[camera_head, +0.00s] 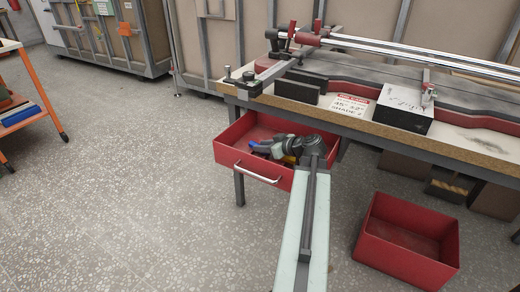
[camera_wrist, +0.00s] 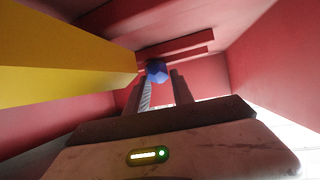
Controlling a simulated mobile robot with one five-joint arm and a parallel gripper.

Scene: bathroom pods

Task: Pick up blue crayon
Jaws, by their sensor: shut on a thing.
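The blue crayon (camera_wrist: 156,71) shows end-on as a small faceted blue shape between my gripper's fingertips (camera_wrist: 160,80) in the wrist view. In the head view its blue part (camera_head: 254,146) sticks out at the left of my gripper (camera_head: 262,148), inside the open red drawer (camera_head: 228,150). My gripper is shut on the crayon. The fingers and wrist hide most of its length, and I cannot tell whether it touches the drawer floor.
A large yellow object (camera_wrist: 60,62) lies close by on the left in the wrist view. The red drawer walls (camera_wrist: 265,50) surround my gripper. The drawer hangs under a workbench (camera_head: 440,148).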

